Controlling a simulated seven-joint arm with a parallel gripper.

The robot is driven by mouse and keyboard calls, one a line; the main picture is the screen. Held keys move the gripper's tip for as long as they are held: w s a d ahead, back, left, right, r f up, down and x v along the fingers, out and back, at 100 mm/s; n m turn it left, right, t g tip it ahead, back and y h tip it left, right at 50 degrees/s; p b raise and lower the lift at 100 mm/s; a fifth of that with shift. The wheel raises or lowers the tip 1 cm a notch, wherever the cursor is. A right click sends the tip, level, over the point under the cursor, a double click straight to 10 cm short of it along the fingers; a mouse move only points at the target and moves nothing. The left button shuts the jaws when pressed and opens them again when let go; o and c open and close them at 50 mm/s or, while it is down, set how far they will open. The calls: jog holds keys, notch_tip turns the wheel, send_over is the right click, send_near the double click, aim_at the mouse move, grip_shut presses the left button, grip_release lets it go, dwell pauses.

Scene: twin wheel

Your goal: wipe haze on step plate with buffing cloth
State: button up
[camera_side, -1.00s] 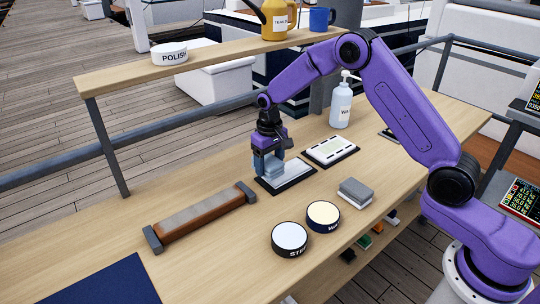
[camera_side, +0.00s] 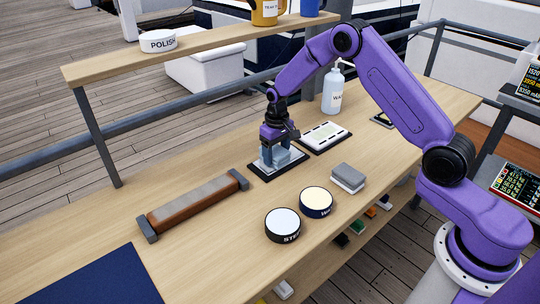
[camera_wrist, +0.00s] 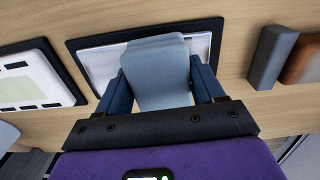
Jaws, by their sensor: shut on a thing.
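The step plate (camera_side: 264,168) is a pale metal sheet on a black base, lying flat near the middle of the bench. It also shows in the wrist view (camera_wrist: 102,64). My gripper (camera_side: 274,157) points down over it, shut on the light blue buffing cloth (camera_side: 283,156). In the wrist view the folded cloth (camera_wrist: 156,72) sits between the dark blue fingers and covers the middle of the plate. The cloth appears low against the plate; exact contact is hard to tell. Haze cannot be made out, and the plate under the cloth is hidden.
A white panel in a black frame (camera_side: 324,136) lies just right of the plate. A brown block with grey ends (camera_side: 194,206) lies left. Two round tins (camera_side: 283,224) (camera_side: 316,201) and a grey pad (camera_side: 348,177) sit in front. A pump bottle (camera_side: 333,92) stands behind.

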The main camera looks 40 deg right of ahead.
aim_at(263, 169)
jog(key=shift+d, duration=4.7)
jog(key=shift+a, duration=7.5)
jog(key=shift+a+r, duration=0.1)
jog(key=shift+a, duration=0.05)
notch_tip(263, 169, up, 8)
